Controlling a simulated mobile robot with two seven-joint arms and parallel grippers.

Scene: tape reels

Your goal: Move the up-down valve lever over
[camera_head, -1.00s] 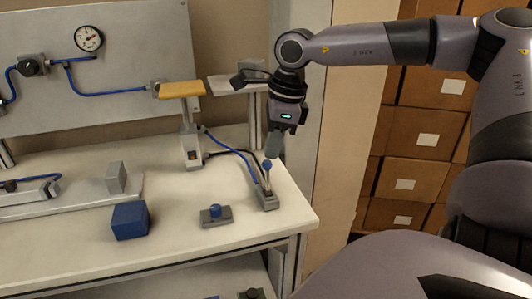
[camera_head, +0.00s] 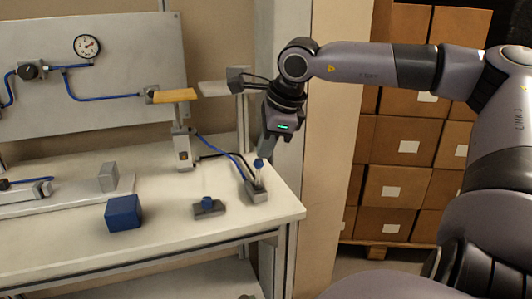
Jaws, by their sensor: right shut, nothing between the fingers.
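My right gripper (camera_head: 264,151) points down at the knob from above and slightly right. Its fingers are shut and hold nothing. The fingertips are right at the knob; I cannot tell whether they touch it. My left gripper is not in view.
A blue block (camera_head: 124,213) and a grey base with a blue knob (camera_head: 208,206) sit on the table (camera_head: 165,232) left of the lever. A yellow-topped stand (camera_head: 183,150) is behind. Cardboard boxes (camera_head: 408,150) are stacked at right.

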